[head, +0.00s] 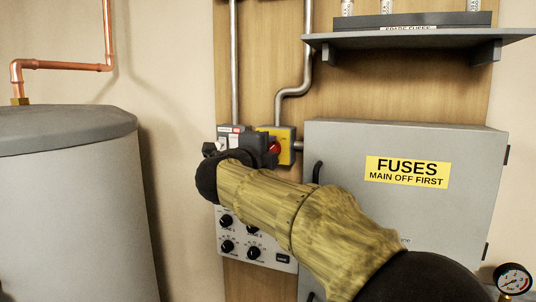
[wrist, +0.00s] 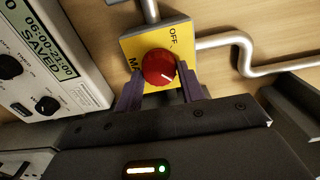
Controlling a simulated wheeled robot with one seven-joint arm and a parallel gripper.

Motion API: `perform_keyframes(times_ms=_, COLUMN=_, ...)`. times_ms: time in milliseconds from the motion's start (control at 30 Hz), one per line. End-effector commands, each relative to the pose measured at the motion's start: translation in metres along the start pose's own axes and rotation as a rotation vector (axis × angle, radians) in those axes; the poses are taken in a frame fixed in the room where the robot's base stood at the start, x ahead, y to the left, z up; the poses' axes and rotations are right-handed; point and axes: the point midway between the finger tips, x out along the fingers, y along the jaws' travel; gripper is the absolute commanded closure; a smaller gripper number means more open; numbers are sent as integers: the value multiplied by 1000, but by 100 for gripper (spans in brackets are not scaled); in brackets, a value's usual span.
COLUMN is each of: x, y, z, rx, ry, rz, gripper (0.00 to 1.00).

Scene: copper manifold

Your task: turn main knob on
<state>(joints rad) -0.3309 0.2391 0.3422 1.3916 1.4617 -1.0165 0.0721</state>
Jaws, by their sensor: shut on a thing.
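The red main knob (wrist: 158,67) is a round knob on a yellow plate (wrist: 131,47) in the wrist view. The word OFF shows on the plate above and right of it, and part of another word to its left. A short white mark shows on the knob's lower right face. My gripper (wrist: 160,86) is shut on the knob, a purple finger on each side. In the head view the knob (head: 274,147) is a small red patch on the yellow box (head: 289,133). My gripper (head: 268,151) partly covers it there.
A grey fuse cabinet (head: 430,222) with a black handle (head: 317,172) stands right of the knob. A white control panel (head: 235,242) with several black dials is below, partly hidden by my arm. A shelf (head: 420,39) is above right; a grey tank (head: 70,200) is at left.

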Motion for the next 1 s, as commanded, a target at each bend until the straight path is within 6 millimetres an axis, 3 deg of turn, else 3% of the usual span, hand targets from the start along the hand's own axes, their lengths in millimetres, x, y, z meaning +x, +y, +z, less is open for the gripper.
perform_keyframes(times_ms=200, x=0, y=2, z=0, rx=-1, ry=1, rz=3, gripper=84)
perform_keyframes(times_ms=233, x=0, y=2, z=0, rx=-1, ry=1, rz=3, gripper=59)
perform_keyframes(times_ms=333, x=0, y=2, z=0, rx=-2, ry=1, rz=3, gripper=40)
perform_keyframes(times_ms=733, x=-6, y=1, z=0, rx=-2, ry=-1, rz=1, gripper=40)
perform_keyframes(times_ms=1000, x=-48, y=2, z=1, rx=-1, ry=-4, rz=0, gripper=40)
